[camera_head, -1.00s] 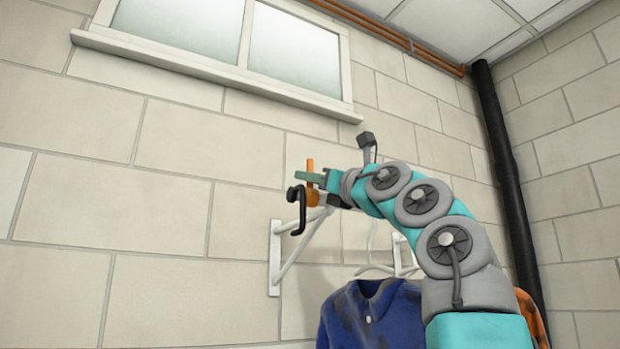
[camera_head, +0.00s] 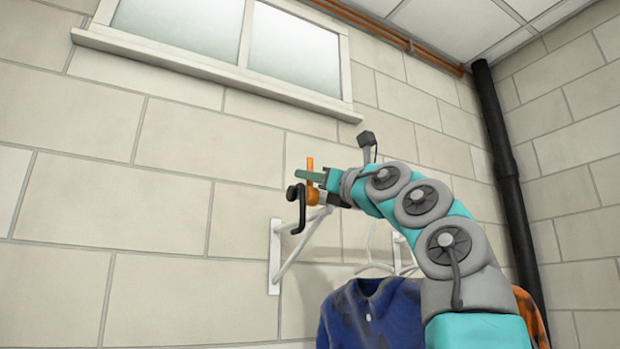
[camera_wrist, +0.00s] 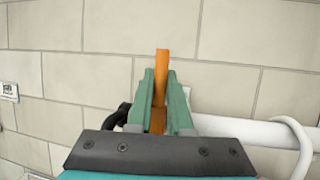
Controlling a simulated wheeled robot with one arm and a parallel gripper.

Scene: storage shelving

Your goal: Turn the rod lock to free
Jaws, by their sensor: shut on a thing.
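The rod lock has an upright orange lever (camera_head: 310,163) with a rounded orange lower part (camera_head: 312,197) beside a black hook-shaped end piece (camera_head: 298,215) at the end of the white rod. My gripper (camera_head: 311,177) is shut on the orange lever from the right in the head view. In the wrist view the orange lever (camera_wrist: 161,72) stands upright between the two green fingers of my gripper (camera_wrist: 160,98), its top sticking out past them. The black end piece (camera_wrist: 119,116) shows just left of the fingers. The lower part of the lock is partly hidden by the fingers.
A white wall bracket (camera_head: 275,257) stands below the lock. A blue shirt (camera_head: 370,315) and an orange garment (camera_head: 531,315) hang below my arm. The white rod (camera_wrist: 240,129) runs right in the wrist view. The wall on the left is clear.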

